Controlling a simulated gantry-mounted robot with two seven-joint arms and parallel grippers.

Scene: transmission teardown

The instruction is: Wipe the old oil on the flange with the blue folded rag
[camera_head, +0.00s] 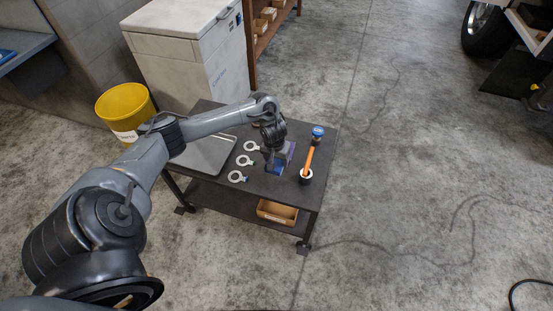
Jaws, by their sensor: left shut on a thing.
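My left arm reaches in from the left over a dark cart. Its gripper (271,164) is low over the cart top and shut on a small blue thing, which looks like the blue folded rag (276,169). The gripper partly hides the rag. A purple-blue patch (289,149) shows just behind and to the right of the gripper; I cannot tell what it is. I cannot make out a flange or old oil in this view. My right gripper is not in view.
The cart top (210,186) holds several white ring-ended pieces (245,161), a flat grey tray (203,155), an orange-handled tool (310,155) and a blue-topped item (318,131). A cardboard box (277,212) sits on the lower shelf. A yellow bucket (124,107) and white chest (184,58) stand behind.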

